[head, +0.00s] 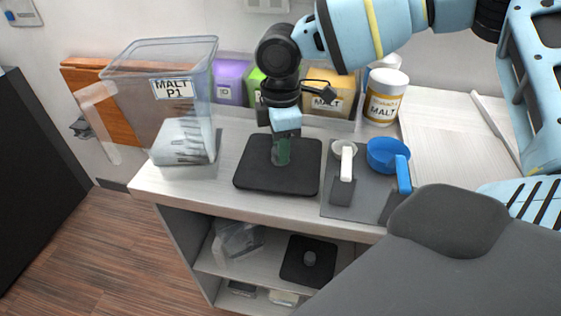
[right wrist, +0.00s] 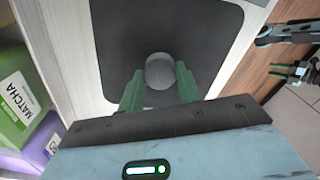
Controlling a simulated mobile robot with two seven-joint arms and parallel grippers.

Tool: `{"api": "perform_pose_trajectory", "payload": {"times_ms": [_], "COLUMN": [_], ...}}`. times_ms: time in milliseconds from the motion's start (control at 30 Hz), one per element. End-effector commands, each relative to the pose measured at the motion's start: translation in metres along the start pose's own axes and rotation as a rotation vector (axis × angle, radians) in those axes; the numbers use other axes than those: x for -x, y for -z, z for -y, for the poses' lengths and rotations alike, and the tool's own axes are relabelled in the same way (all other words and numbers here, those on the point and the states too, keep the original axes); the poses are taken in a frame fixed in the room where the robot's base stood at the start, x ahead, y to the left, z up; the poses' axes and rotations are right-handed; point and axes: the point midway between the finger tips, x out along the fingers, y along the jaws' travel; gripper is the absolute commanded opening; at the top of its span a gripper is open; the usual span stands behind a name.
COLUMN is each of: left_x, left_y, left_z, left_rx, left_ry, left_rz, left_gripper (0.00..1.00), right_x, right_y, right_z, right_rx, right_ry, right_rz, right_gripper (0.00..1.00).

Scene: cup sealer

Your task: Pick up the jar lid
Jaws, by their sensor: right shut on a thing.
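The jar lid (head: 250,178) is a black square plate with rounded corners and a round knob. It looks flat on the counter, left of the grey mat; I cannot tell whether there is a gap under it. My right gripper (head: 282,152) points down over its middle, with green fingers shut on the knob. The right wrist view shows the lid (right wrist: 115,35) below and the grey knob (right wrist: 160,70) between my right gripper's fingertips (right wrist: 160,84). A jointed part with green bits, probably my left gripper (right wrist: 298,68), shows at that view's right edge; its opening is unclear.
A clear pitcher (head: 190,75) labelled MALT P1 stands left of the lid. A white scoop (head: 346,160) and a blue scoop (head: 388,155) lie on the grey mat (head: 352,208). Behind are coloured containers and a MALT jar (head: 386,97). A similar black lid (head: 295,272) lies on the shelf below.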

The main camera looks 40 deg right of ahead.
Motion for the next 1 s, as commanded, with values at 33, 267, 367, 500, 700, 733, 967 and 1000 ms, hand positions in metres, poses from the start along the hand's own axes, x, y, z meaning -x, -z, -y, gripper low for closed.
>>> {"api": "perform_pose_trajectory", "payload": {"times_ms": [33,267,367,500,700,733,967,1000], "left_x": [0.001,0.003,0.003,0.002,0.001,0.001,-0.002,-0.002], "left_y": [-0.001,-0.005,-0.007,-0.008,-0.009,-0.009,-0.003,-0.002], "left_z": [0.0,-0.001,-0.001,-0.001,-0.001,-0.001,0.0,0.0], "left_rx": [0.0,0.001,0.002,0.002,0.002,0.002,0.0,0.0], "left_ry": [0.0,-0.001,-0.001,-0.002,-0.002,-0.002,-0.001,0.0], "left_rz": [0.002,0.011,0.014,0.016,0.017,0.016,0.005,0.003], "left_gripper": [0.41,0.41,0.41,0.41,0.41,0.41,0.41,0.41], "right_x": [0.0,0.002,0.009,0.03,0.068,0.073,0.098,0.099], "right_y": [0.0,0.0,0.001,0.001,0.001,0.001,0.0,0.0], "right_z": [0.0,0.0,-0.001,-0.001,-0.001,-0.001,0.0,0.0], "right_rx": [0.0,0.0,-0.001,0.0,0.0,0.0,0.0,0.0], "right_ry": [-0.001,-0.001,-0.004,-0.006,-0.005,-0.005,-0.001,-0.001], "right_rz": [0.0,-0.001,-0.002,-0.004,-0.002,-0.003,-0.001,-0.002], "right_gripper": [0.0,0.0,0.0,0.0,0.0,0.0,0.0,0.0]}}
